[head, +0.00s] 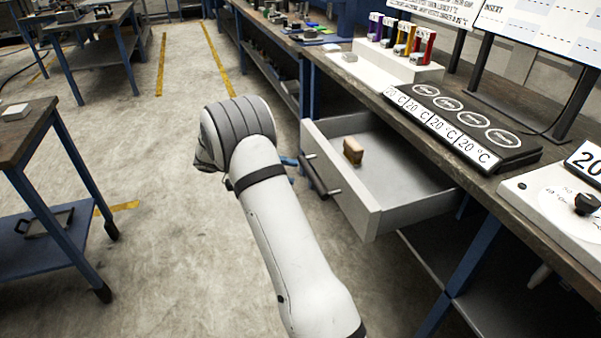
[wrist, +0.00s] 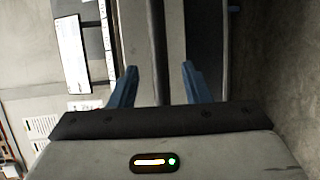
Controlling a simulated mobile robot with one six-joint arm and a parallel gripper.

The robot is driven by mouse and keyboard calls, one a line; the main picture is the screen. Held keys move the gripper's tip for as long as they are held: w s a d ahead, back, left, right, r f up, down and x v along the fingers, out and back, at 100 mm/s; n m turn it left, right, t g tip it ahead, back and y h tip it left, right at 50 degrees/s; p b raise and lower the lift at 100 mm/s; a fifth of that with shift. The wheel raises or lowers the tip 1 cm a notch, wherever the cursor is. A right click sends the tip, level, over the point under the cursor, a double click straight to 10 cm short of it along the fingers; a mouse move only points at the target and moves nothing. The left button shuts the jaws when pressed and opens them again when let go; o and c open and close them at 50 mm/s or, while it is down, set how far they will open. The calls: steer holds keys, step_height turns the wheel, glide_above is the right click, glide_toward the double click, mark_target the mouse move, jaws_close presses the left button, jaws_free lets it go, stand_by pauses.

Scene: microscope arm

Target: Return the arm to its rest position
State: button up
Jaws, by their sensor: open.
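My arm reaches across the middle of the head view. My gripper is mostly hidden behind my wrist there; only its blue fingertips (head: 289,170) show, just left of the open drawer's dark handle (head: 314,176). In the wrist view the two blue fingers of my gripper (wrist: 160,68) stand apart, so it is open. Nothing is clearly held between them. Grey and dark vertical bands show beyond and between the fingers; I cannot tell for certain which is the handle or how far off it is.
The light grey drawer (head: 368,222) is pulled out from the workbench (head: 350,80), with a small brown block (head: 353,151) inside. A black plate with several round pads (head: 462,120) and a white rack of coloured vials (head: 395,62) stand on the bench. Open floor (head: 150,270) lies left.

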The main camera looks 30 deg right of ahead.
steer(key=shift+w+a, duration=0.25)
steer(key=shift+a, duration=0.2)
steer(key=s+a+r+n+t+y+p, duration=0.1)
steer(key=s+a+r+t+y+p, duration=0.2)
steer(key=s+r, duration=0.3)
steer(key=s+a+r+n+t+y+p, duration=0.2)
steer(key=s+a+r+t+y+p, duration=0.2)
steer(key=s, duration=0.8)
steer(key=s+a+r+n+t+y+p, duration=0.2)
steer(key=s+a+r+y+p, duration=0.4)
steer(key=s+r, duration=0.3)
steer(key=shift+r+t+y+p, duration=0.4)
steer(key=shift+r+t+p, duration=0.25)
steer(key=shift+t, duration=0.15)
